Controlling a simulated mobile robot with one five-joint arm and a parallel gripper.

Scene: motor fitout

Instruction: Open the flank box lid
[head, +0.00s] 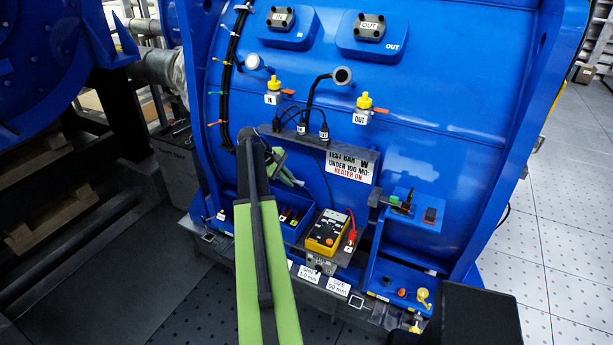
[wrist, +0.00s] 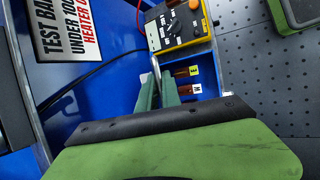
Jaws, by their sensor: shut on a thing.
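My gripper (head: 286,172) is in front of the blue machine's flank, under the dark ledge. In the wrist view its green fingers (wrist: 156,92) are close together on a thin grey metal piece (wrist: 153,62), which I cannot identify for certain. An open blue box (head: 297,232) on the flank is below the fingers; brown parts labelled E and H (wrist: 188,88) show inside it. I cannot tell for certain which part is the flank box lid. My arm hides part of the box.
A yellow meter (head: 326,232) with a red lead stands right of the box. A blue bracket with a green button (head: 408,203) is farther right. Cables run above; floor (head: 545,250) is clear at right.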

